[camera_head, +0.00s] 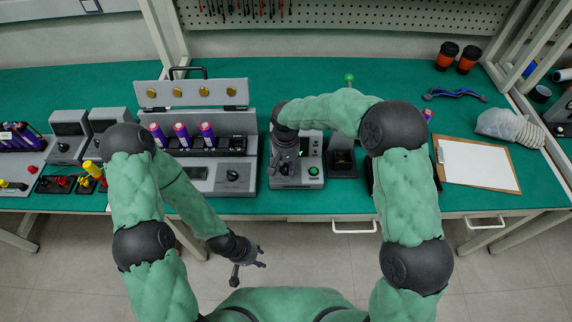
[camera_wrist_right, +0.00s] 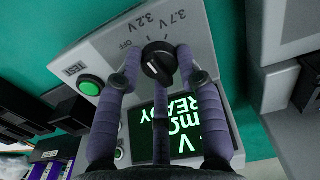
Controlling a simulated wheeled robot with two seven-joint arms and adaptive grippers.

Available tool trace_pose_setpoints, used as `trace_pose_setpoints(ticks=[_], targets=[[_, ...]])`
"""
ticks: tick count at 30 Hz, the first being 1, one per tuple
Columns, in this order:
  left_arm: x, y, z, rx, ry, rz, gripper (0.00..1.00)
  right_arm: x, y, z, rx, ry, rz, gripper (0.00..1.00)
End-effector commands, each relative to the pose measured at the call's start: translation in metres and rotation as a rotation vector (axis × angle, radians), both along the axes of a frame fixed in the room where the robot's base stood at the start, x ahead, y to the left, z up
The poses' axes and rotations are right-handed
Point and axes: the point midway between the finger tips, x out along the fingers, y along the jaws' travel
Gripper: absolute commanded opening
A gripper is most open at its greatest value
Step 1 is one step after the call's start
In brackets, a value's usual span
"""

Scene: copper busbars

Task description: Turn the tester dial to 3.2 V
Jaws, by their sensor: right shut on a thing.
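The grey tester (camera_head: 309,152) stands on the green bench near its front edge. In the right wrist view its black dial (camera_wrist_right: 157,62) has a white mark, with OFF, 3.2 V and 3.7 V printed around its far side. Which label the mark points to is hard to tell. My right gripper (camera_wrist_right: 158,72) is shut on the dial, its purple-grey fingers around it. In the head view this gripper (camera_head: 284,168) covers the dial. My left gripper (camera_head: 247,268) is open and empty in front of the bench.
A green TEST button (camera_wrist_right: 90,86) sits beside the dial. Left of the tester is a grey case (camera_head: 205,178) with purple cells. A small black fixture (camera_head: 342,162) stands close on its right. A clipboard (camera_head: 478,165) lies further right.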

Motion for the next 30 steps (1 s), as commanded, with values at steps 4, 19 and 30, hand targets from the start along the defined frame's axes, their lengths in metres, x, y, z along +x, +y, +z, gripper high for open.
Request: trace_pose_setpoints(ticks=[4,19,30], targets=[[0.0000,0.0000,0.0001,0.000,0.000,0.000,0.40,0.0035,0.0024,0.0017,0.008,-0.012,-0.063,0.05],[0.0000,0.0000,0.0002,0.000,0.000,0.000,0.40,0.0049,0.0018,0.0029,0.008,-0.015,-0.120,0.05],[0.0000,0.0000,0.0002,0.000,0.000,0.000,0.40,0.0038,0.0011,0.0023,0.006,-0.011,-0.119,0.59]])
